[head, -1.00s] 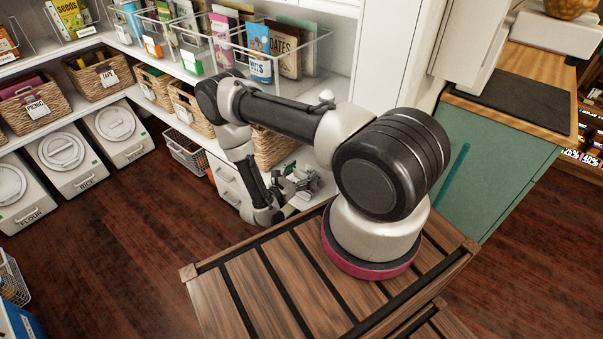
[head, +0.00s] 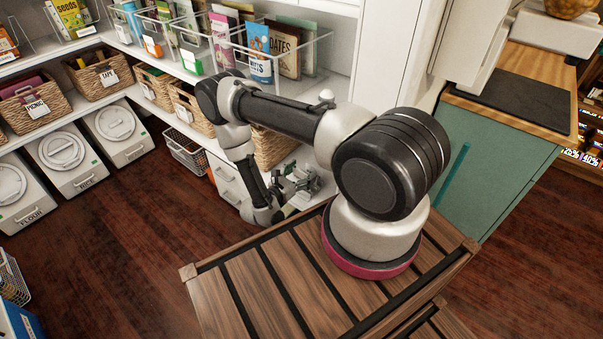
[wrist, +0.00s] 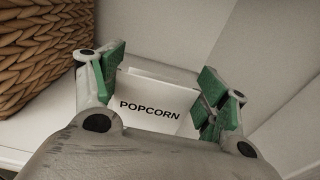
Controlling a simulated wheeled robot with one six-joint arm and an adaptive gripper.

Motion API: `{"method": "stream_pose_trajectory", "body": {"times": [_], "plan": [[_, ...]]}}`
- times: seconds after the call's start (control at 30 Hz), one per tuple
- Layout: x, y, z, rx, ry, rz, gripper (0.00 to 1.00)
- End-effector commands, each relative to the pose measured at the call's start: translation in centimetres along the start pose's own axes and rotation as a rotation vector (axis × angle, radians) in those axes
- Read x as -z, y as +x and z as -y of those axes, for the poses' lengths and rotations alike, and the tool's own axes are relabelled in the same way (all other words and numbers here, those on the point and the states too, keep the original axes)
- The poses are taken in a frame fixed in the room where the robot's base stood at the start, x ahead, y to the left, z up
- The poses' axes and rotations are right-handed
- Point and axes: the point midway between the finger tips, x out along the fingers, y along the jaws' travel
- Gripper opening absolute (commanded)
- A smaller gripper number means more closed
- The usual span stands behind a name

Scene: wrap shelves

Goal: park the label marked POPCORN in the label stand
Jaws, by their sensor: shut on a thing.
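The POPCORN label (wrist: 150,106) is a white card with black lettering. In the wrist view it sits between the green finger pads of my gripper (wrist: 160,82), its text upright and facing the camera. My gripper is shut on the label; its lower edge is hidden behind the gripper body. A thin pale edge shows just behind the top of the card; I cannot tell whether it belongs to the label stand. In the head view my gripper (head: 300,183) is low beside the white shelving, and the label cannot be made out there.
A wicker basket (wrist: 42,45) stands close on the left in the wrist view, on a white surface (wrist: 38,122). White panels are at the right. In the head view, shelves hold baskets and clear bins (head: 290,55); a teal cabinet (head: 490,165) stands right.

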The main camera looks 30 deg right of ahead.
Motion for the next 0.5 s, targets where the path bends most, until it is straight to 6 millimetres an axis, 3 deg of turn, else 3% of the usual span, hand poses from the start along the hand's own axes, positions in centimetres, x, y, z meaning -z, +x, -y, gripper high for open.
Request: {"method": "stream_pose_trajectory", "body": {"times": [0.5], "plan": [[1.2,0.1,0.0,0.0,0.0,0.0,0.65]]}}
